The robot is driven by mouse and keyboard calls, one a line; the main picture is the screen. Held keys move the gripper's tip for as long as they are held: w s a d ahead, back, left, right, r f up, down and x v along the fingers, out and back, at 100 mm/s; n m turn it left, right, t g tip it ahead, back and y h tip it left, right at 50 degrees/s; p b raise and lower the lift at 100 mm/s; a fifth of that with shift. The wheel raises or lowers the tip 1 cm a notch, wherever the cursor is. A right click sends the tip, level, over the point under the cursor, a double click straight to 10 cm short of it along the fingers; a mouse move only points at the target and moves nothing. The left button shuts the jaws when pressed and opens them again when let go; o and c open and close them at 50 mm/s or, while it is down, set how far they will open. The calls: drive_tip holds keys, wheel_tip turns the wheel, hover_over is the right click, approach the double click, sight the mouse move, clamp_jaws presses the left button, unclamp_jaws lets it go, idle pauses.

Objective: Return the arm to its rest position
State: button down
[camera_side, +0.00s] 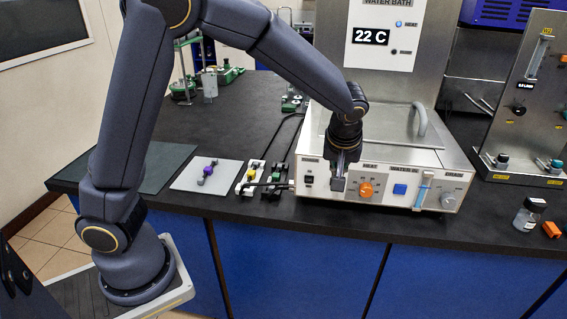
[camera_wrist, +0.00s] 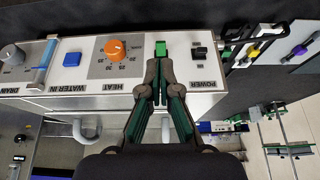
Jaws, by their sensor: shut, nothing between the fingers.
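My gripper (camera_side: 339,188) hangs at the end of my bent arm, in front of the water bath's front panel. It is shut and empty, with its fingers together between the black power switch (camera_side: 309,180) and the orange heat knob (camera_side: 366,189). In the wrist view my gripper (camera_wrist: 161,92) points at the panel, with a small green square (camera_wrist: 160,48) just beyond the fingertips. The orange knob (camera_wrist: 116,48) and the power switch (camera_wrist: 198,52) lie on either side. I cannot tell whether the fingertips touch the panel.
The water bath's display (camera_side: 371,37) reads 22 C. Its lid has a grey handle (camera_side: 420,118). A pale plate (camera_side: 185,180) with a small purple-topped part lies on the bench to the left. A small bottle (camera_side: 528,215) stands at the right. The black bench top behind my arm is mostly clear.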

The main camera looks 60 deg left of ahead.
drive_tip(key=s+a+r+n+t+h, duration=0.1)
drive_tip(key=s+a+r, duration=0.25)
drive_tip(key=r, duration=0.25)
drive_tip(key=s+a+r+t+h, duration=0.1)
drive_tip(key=s+a+r, duration=0.2)
drive_tip(key=s+r, duration=0.3)
drive_tip(key=s+d+f+m+h, duration=0.1)
drive_tip(key=s+d+m, duration=0.2)
drive_tip(key=s+m, duration=0.7)
drive_tip(key=s, duration=0.4)
drive_tip(key=shift+s+f, duration=0.2)
drive_tip(key=shift+f, duration=0.15)
